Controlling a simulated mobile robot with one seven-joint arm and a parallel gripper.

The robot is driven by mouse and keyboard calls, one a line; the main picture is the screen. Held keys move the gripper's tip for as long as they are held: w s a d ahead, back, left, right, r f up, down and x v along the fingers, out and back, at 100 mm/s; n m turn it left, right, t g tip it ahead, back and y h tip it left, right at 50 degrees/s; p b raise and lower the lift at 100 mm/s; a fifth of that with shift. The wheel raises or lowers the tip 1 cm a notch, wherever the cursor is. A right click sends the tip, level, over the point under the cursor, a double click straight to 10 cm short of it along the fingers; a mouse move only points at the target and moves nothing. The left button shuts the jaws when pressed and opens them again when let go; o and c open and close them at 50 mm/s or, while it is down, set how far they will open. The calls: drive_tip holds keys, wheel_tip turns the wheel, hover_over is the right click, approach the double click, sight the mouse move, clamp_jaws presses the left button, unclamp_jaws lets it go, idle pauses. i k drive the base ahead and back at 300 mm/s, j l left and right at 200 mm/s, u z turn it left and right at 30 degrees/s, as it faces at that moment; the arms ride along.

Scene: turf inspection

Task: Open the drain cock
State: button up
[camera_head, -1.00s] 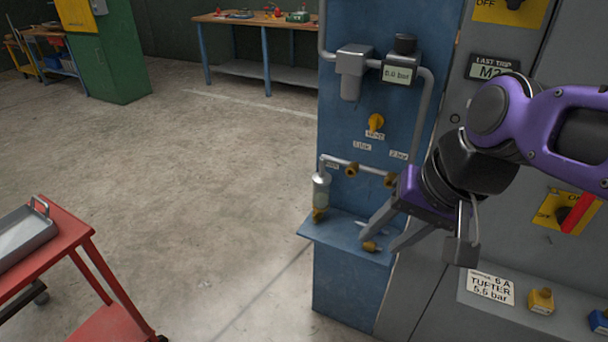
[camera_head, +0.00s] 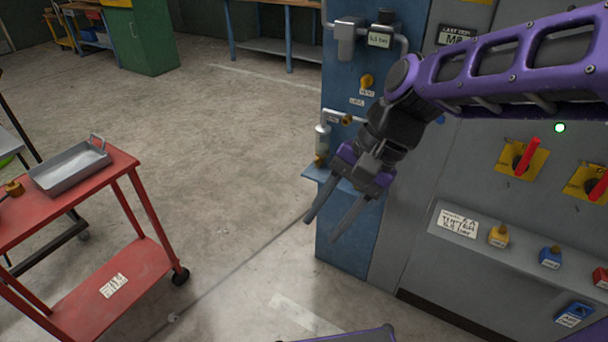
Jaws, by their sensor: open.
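The blue panel (camera_head: 342,238) stands at the centre. At its left edge hangs a small clear bowl (camera_head: 323,137) with a brass fitting (camera_head: 320,160) at its bottom, which looks like the drain cock; the setting of its handle is too small to tell. My gripper (camera_head: 322,229) is open and empty, its fingers pointing down and left. In the picture it lies below and slightly right of the brass fitting, over the panel's lower front, and appears apart from it. My wrist and gripper hide the right part of the panel's small shelf (camera_head: 314,173).
A grey cabinet (camera_head: 480,172) with red-handled switches and coloured padlocks is on the right. A red trolley (camera_head: 132,275) with a metal tray (camera_head: 47,180) is on the left. Floor between is clear.

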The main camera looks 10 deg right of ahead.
sight(318, 162)
drive_tip(key=k+j+u, duration=0.1)
drive_tip(key=k+u, duration=0.25)
drive_tip(key=k, duration=0.2)
drive_tip(key=i+z, duration=0.35)
drive_tip(key=i, duration=0.2)
drive_tip(key=i+z, duration=0.3)
drive_tip(key=i, duration=0.2)
drive_tip(key=i+j+z, duration=0.35)
drive_tip(key=i, duration=0.15)
drive_tip(key=i+l, duration=0.05)
drive_tip(key=l, duration=0.05)
